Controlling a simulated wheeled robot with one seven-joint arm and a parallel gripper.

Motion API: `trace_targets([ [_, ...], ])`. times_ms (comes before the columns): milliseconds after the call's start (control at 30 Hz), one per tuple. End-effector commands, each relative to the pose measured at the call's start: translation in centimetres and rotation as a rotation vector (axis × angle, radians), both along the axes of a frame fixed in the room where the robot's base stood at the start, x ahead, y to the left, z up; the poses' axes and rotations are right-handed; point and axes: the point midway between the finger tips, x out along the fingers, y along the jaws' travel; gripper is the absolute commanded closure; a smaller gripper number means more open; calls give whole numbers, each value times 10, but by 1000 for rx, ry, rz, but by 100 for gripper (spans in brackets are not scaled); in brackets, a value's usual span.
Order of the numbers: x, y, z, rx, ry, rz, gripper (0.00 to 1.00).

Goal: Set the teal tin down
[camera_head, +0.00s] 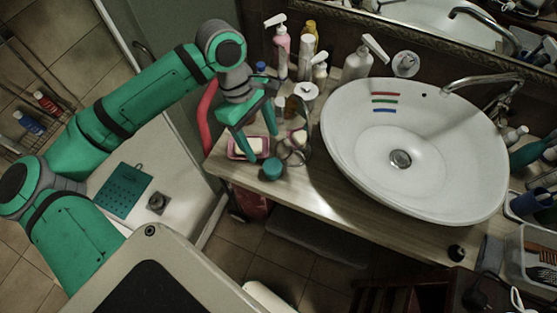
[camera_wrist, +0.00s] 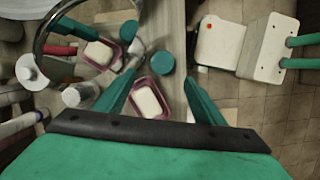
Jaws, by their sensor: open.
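The teal tin (camera_head: 272,168) is a short round tin near the front edge of the wooden counter, just right of a pink soap dish (camera_head: 236,151). In the wrist view the tin (camera_wrist: 160,64) shows its round lid, just beyond the fingertips and between their lines. My gripper (camera_head: 259,144) is open above the soap dish, its fingers pointing down. In the wrist view my gripper's fingers (camera_wrist: 164,68) are spread wide, with nothing held between them. The white soap in its pink dish (camera_wrist: 150,98) lies below, between the fingers.
A round mirror (camera_wrist: 44,42) stands close on the left in the wrist view and reflects the dish. Bottles, including a pink pump bottle (camera_head: 282,45), crowd the back of the counter. A white basin (camera_head: 345,150) fills the right. The counter's front edge is close to the tin.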

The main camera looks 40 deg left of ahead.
Motion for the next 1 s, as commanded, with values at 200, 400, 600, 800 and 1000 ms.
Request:
trace_targets([
  [200,-1,-8,-29,-2,3,-2,37],
  [400,-1,-14,-49,-1,2,-1,37],
  [600,-2,-18,-62,-2,1,0,37],
  [800,-4,-28,-89,-3,1,0,37],
  [1000,-4,-31,-101,-1,1,0,37],
])
